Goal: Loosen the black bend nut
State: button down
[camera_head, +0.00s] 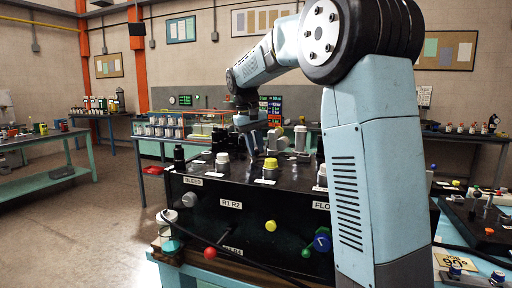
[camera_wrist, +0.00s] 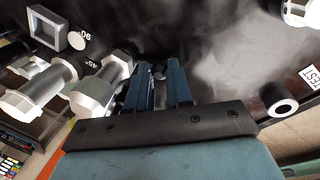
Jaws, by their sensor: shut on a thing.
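In the head view my gripper (camera_head: 256,152) reaches down over the top of the black hose box (camera_head: 255,205). The fingers are shut on this dark part. I cannot tell for sure from its visible portion that it is the black bend nut. Two silver hex-nut fittings (camera_wrist: 103,84) and (camera_wrist: 42,90) lie left of the fingers, near a "45°" label.
A square silver fitting (camera_wrist: 57,30) stands by a "90" mark at upper left. A silver round fitting (camera_wrist: 280,101) is at right. On the box front are a yellow knob (camera_head: 270,226), a red knob (camera_head: 210,253) and a blue valve (camera_head: 321,240). Open floor lies left.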

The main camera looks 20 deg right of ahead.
jog(key=c, duration=1.3)
grip_release()
notch_tip(320, 180, up, 13)
jog(key=a, duration=0.2)
jog(key=shift+s+a+r, duration=0.15)
jog(key=shift+a+r, duration=0.05)
jog(key=shift+a, duration=0.15)
